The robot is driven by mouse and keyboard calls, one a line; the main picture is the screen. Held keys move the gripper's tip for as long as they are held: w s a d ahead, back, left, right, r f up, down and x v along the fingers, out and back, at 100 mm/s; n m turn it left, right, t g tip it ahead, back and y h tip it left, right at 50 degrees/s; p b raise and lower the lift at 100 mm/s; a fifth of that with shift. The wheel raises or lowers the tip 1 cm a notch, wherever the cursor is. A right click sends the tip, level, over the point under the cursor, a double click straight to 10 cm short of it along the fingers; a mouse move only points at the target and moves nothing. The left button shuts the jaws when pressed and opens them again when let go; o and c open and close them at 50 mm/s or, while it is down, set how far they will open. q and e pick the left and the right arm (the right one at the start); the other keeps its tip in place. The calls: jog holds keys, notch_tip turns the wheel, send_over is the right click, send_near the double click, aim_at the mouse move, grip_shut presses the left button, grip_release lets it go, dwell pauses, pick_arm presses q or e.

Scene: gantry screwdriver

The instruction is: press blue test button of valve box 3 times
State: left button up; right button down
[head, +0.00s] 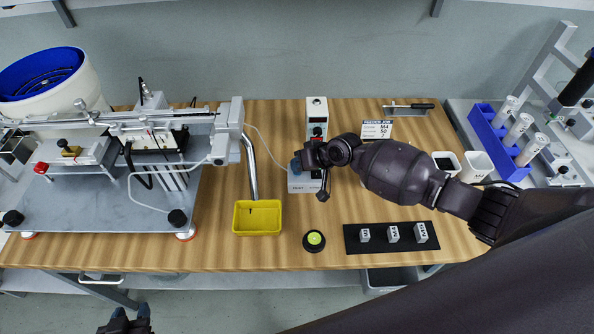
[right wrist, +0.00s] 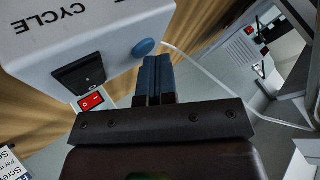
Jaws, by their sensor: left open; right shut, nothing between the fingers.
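In the right wrist view a white box (right wrist: 85,40) marked CYCLE carries a round blue button (right wrist: 145,47). My right gripper (right wrist: 157,62) is shut and empty, its blue fingertips right by the button; I cannot tell whether they touch. In the head view my right gripper (head: 298,163) is over a low white box (head: 303,187) with a dark label, just in front of a tall white box (head: 317,108). It hides part of the low box, and no blue button can be made out there. My left gripper (head: 125,322) is open at the bottom edge, away from the table.
A yellow tray (head: 257,219) and a round black-and-green button (head: 314,240) are nearby. A black block holder (head: 380,246) lies at front right. The bowl feeder (head: 85,85) and gantry rail (head: 150,120) fill the left. A blue rack (head: 498,140) stands at right.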

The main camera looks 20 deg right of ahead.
jog(key=shift+r+p, duration=0.7)
jog(key=shift+r, duration=0.1)
notch_tip(320, 180, up, 2)
jog(key=shift+r+p, duration=0.25)
jog(key=shift+p, duration=0.75)
notch_tip(320, 180, up, 3)
jog(key=p, duration=0.2)
jog(key=shift+f+p, duration=0.2)
jog(key=shift+p, duration=0.1)
dwell(0.6)
dwell(0.7)
